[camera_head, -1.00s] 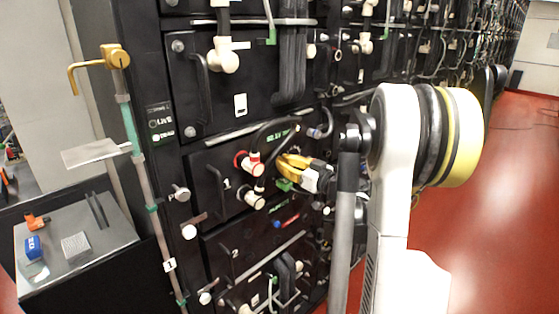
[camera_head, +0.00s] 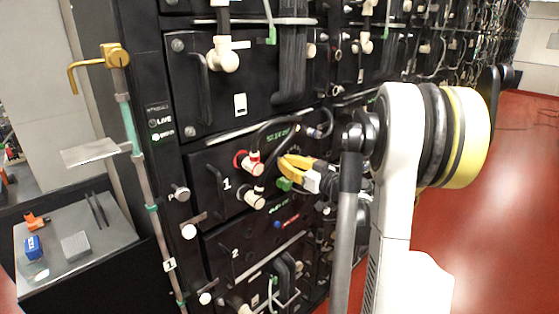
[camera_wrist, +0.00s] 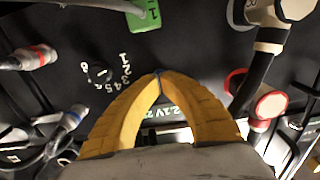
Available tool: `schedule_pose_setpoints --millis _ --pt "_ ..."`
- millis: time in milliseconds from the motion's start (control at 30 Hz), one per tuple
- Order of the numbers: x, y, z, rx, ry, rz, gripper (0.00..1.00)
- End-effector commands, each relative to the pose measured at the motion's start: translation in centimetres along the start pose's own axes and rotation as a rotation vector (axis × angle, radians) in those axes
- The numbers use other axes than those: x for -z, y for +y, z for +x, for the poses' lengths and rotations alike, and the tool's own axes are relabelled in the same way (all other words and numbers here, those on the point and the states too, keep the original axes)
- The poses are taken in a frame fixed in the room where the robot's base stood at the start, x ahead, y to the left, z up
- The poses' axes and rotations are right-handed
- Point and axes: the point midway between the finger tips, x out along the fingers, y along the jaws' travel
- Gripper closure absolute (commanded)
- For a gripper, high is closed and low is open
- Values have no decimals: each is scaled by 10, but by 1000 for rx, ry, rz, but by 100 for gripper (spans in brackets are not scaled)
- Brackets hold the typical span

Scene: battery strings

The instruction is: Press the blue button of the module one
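Module one (camera_head: 227,184) is the black panel marked 1 in the middle of the rack in the head view. My gripper (camera_head: 283,163) has yellow fingers in front of its right part, near a lit green display (camera_head: 280,137). In the wrist view, my gripper (camera_wrist: 159,73) has its fingertips together with nothing between them.
A red-ringed plug (camera_head: 251,164) and a white plug (camera_head: 255,198) stick out left of my gripper. A green connector (camera_head: 284,184) is just below.

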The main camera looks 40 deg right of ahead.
Motion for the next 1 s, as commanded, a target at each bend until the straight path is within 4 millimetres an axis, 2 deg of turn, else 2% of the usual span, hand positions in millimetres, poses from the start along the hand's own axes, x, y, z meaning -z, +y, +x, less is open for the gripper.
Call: schedule_pose_setpoints --millis 600,1000 --pt "0 0 -54 -1 0 0 100" --pt "0 0 -59 0 0 0 100"
